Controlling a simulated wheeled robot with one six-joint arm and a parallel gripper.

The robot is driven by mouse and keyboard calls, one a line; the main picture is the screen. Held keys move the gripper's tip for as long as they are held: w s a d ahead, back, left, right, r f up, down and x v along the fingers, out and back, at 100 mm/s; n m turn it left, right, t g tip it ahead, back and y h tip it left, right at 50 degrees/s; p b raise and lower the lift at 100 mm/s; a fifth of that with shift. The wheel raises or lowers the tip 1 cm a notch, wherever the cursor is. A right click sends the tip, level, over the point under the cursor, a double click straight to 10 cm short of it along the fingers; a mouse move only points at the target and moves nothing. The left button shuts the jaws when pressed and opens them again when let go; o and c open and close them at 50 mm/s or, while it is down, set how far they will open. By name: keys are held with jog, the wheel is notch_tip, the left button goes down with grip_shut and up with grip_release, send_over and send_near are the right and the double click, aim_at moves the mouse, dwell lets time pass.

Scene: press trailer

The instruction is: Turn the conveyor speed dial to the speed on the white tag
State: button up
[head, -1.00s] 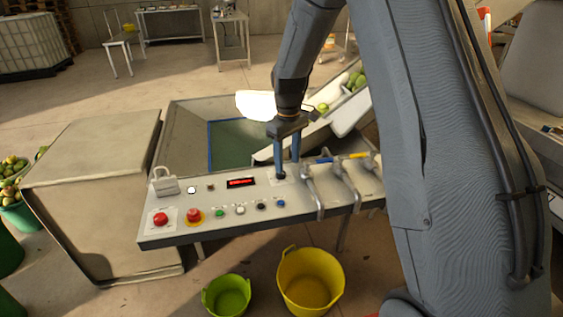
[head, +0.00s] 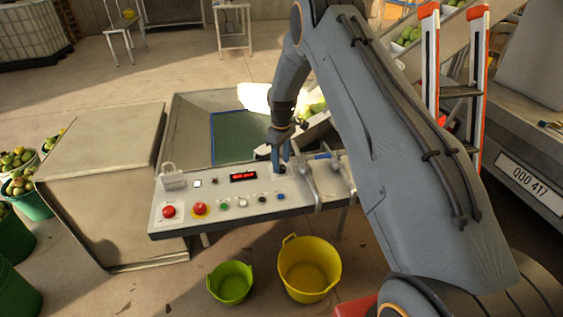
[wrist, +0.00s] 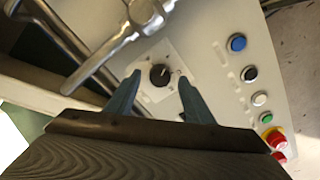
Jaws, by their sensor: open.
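The speed dial (wrist: 160,75) is a round black knob with a pale pointer mark on a white plate. In the wrist view it lies between my gripper's (wrist: 160,84) two blue fingers, which stand apart on either side of it with visible gaps. In the head view my gripper (head: 279,168) points down over the panel, and the dial (head: 280,170) is partly hidden by the fingers. A red lit display (head: 243,176) sits left of the dial; its digits are too small to read. I cannot make out a readable white tag.
Metal levers (head: 308,180) stand close to the right of my gripper. A red emergency button (head: 200,208) and several small buttons line the panel's (head: 222,221) front. Green (head: 230,283) and yellow (head: 310,268) tubs stand on the floor in front.

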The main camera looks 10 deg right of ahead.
jog(key=shift+f, duration=0.75)
jog(key=shift+c, duration=0.2)
jog(key=c, duration=1)
